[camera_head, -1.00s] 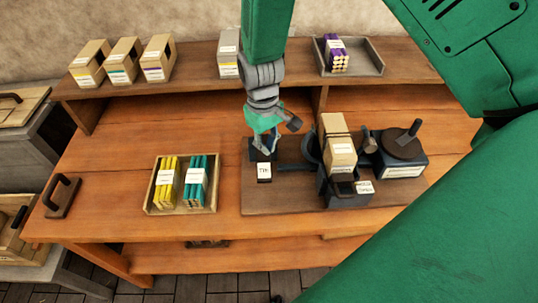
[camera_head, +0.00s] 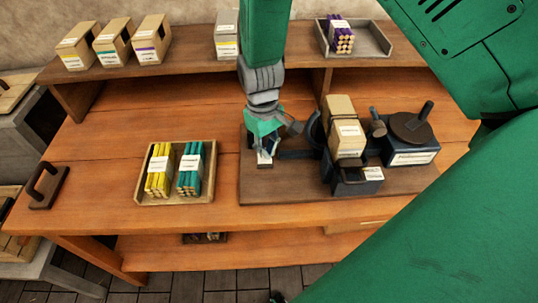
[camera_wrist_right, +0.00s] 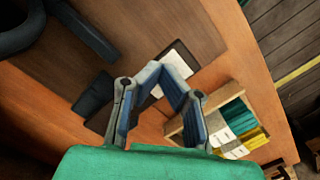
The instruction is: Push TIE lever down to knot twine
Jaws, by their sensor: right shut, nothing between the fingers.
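The TIE lever's white tag (camera_head: 264,158) shows at the left end of the dark press fixture, mostly covered by my right gripper (camera_head: 265,157). In the right wrist view a white tag on a dark plate (camera_wrist_right: 178,62) lies just past the fingertips. My right gripper (camera_wrist_right: 163,68) is shut and empty, pointing down at the lever end; contact cannot be told. A dark bar (camera_head: 297,155) runs from there toward the press (camera_head: 352,183), which has a tan box (camera_head: 346,138) on it. No twine can be made out. My left gripper is not in view.
A wooden tray (camera_head: 206,147) with yellow and teal bundles stands left of the brown baseboard (camera_head: 280,190). A round-topped dark device (camera_head: 410,140) stands right of the press. The shelf behind holds boxes (camera_head: 150,40) and a grey tray (camera_head: 370,42).

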